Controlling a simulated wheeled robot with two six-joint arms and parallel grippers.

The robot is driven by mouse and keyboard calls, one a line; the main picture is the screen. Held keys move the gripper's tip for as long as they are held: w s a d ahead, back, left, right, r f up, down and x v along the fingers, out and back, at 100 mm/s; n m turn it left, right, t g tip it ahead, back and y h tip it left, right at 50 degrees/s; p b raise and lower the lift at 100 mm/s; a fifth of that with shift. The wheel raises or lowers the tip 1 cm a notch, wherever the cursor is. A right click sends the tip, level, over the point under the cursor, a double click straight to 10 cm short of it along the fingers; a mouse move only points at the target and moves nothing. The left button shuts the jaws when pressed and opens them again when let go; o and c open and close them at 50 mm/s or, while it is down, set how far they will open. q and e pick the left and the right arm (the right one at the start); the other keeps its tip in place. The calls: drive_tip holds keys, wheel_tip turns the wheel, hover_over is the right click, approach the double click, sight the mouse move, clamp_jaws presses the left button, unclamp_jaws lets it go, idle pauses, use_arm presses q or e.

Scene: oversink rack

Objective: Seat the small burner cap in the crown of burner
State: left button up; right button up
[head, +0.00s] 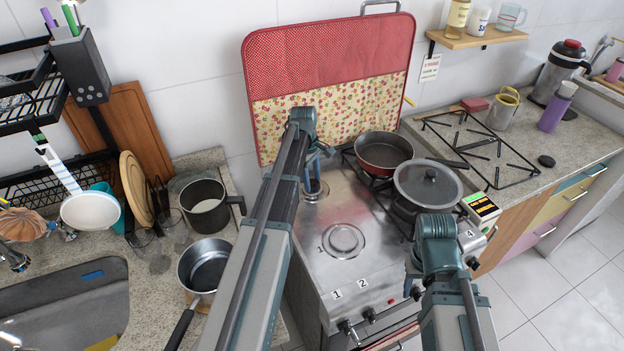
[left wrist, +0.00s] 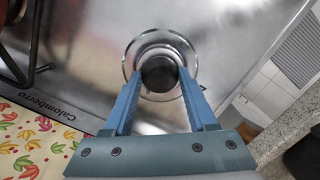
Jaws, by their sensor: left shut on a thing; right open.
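The small burner cap (left wrist: 159,74) is a dark round disc between the fingertips of my left gripper (left wrist: 159,78) in the left wrist view. The gripper is shut on it. The cap is in line with the rear left burner (left wrist: 134,52), whose pale rings show around and behind it; I cannot tell whether it touches the crown. In the head view my left gripper (head: 318,168) points down at that rear burner (head: 315,190), and the arm partly covers it. My right gripper (head: 411,268) is open beside the stove's front right; its fingers are mostly hidden.
The front left burner (head: 343,241) is bare. A red pan (head: 383,152) and a lidded pot (head: 428,185) stand on the right burners. A padded red panel (head: 330,70) rises behind the stove. A black disc (head: 546,161) lies on the right counter. Saucepans stand left.

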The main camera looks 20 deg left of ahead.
use_arm(q)
drive_tip(key=o, duration=1.6)
drive_tip(key=shift+c, duration=0.2)
wheel_tip(320, 180, up, 7)
drive_tip(key=p, duration=0.7)
drive_tip(key=shift+r, duration=0.1)
